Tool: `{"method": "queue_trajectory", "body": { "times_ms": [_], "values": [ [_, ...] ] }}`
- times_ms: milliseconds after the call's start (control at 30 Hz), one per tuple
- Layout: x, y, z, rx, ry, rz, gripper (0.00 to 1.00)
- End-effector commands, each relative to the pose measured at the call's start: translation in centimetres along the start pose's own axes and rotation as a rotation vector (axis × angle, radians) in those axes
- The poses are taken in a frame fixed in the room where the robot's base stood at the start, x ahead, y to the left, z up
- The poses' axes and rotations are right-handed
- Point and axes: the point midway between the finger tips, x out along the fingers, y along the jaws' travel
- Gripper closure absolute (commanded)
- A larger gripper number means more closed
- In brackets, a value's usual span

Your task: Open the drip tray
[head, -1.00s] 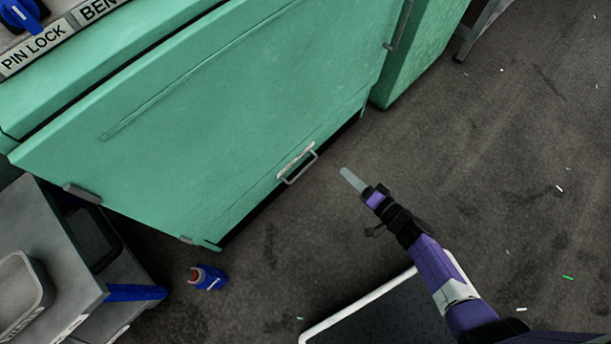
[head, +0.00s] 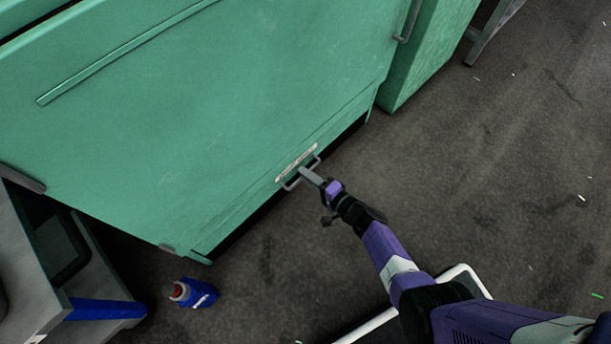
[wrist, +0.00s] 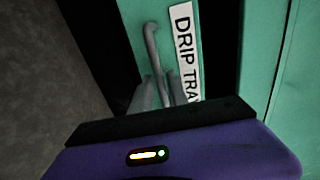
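The drip tray is a green front low on the green machine, marked by a white label (wrist: 184,50) reading "DRIP TRA", its end hidden behind my gripper. A grey bar handle (head: 290,184) stands out beside the label; it also shows in the wrist view (wrist: 152,48). My gripper (head: 306,174) is at the handle in the head view, its fingers overlapping the bar. In the wrist view, the fingertips (wrist: 160,94) are around the lower end of the handle, one to each side. They look a little apart; whether they touch the bar is unclear.
The green press (head: 230,100) fills the upper left, with a dark gap beneath it. A blue bottle (head: 194,293) with a red top lies or stands on the floor at lower left. A grey bench (head: 30,290) stands left. The floor (head: 480,190) to the right is open.

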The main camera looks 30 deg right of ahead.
Motion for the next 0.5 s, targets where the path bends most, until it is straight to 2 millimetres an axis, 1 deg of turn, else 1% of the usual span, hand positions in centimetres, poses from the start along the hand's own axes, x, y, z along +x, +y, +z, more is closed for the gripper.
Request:
{"method": "queue_trajectory", "body": {
  "times_ms": [33, 100, 367, 400, 467, 500],
  "values": [
    [0.42, 0.08, 0.02, 0.0, 0.0, -0.001, 0.8],
    [0.63, 0.04, 0.03, 0.0, -0.001, 0.0, 0.8],
    [0.67, -0.05, 0.01, -0.001, 0.0, 0.0, 0.8],
    [0.67, -0.04, 0.01, -0.001, 0.0, 0.0, 0.88],
    [0.67, -0.05, 0.01, -0.001, 0.0, 0.0, 1.0],
    [0.66, -0.04, 0.0, -0.001, 0.0, 0.0, 1.0]
  ]
}}
